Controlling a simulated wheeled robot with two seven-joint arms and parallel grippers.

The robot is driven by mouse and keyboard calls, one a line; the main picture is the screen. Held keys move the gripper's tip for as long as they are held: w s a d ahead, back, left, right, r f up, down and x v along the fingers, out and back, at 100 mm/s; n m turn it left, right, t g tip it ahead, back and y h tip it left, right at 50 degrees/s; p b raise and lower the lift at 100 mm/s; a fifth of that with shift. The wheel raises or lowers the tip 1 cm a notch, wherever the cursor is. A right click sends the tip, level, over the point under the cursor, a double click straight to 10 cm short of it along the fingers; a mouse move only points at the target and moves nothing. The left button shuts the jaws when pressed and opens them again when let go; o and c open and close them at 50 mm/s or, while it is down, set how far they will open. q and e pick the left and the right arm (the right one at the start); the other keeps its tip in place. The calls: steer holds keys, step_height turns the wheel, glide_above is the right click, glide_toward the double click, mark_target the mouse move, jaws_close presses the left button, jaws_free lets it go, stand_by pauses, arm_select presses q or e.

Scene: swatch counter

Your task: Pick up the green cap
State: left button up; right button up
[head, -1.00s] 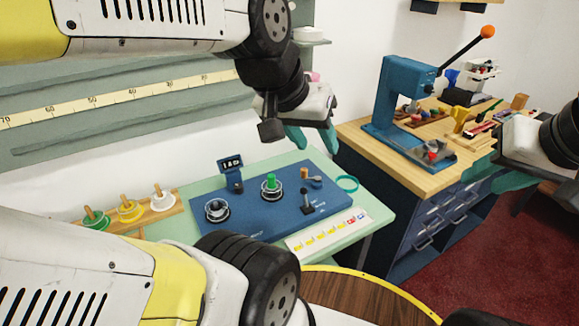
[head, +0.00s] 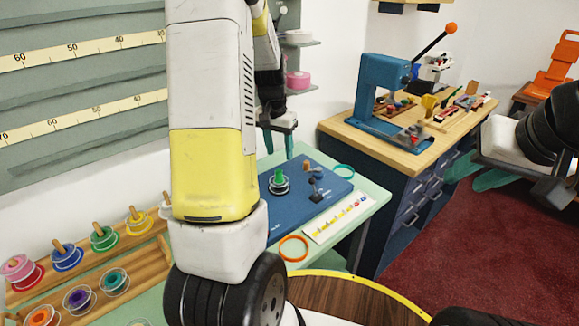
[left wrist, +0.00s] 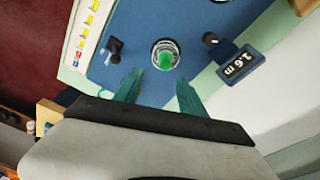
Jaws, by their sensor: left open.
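The green cap (head: 279,175) stands upright on a round clear and metallic base on the blue board (head: 330,187). It also shows in the left wrist view (left wrist: 166,60), just beyond and between my fingertips. My left gripper (head: 279,142) is open and empty, with its teal fingers above and behind the cap in the head view. The fingers also show in the left wrist view (left wrist: 158,77), apart and not touching the cap. My right gripper (head: 476,173) is at the right, with its teal fingers apart and empty, away from the board.
Black knobs (left wrist: 115,47) and a small display (left wrist: 240,64) stand near the cap. An orange ring (head: 294,248) and a teal ring (head: 343,171) lie on the pale green counter. My left arm hides the board's left part. A spool rack (head: 80,257) is at left, a blue press (head: 380,90) behind.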

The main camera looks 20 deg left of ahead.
mark_target(279, 170)
arm_select(q)
steer(key=shift+w+a+f, duration=0.1)
steer(key=shift+a+f, duration=0.15)
steer(key=shift+f, duration=0.25)
steer(key=shift+w+a+f, duration=0.1)
steer(key=shift+a+f, duration=0.1)
steer(key=shift+f, duration=0.3)
steer(key=f, duration=0.7)
steer(key=shift+w+f, duration=0.15)
steer(key=shift+w, duration=0.2)
jaws_close()
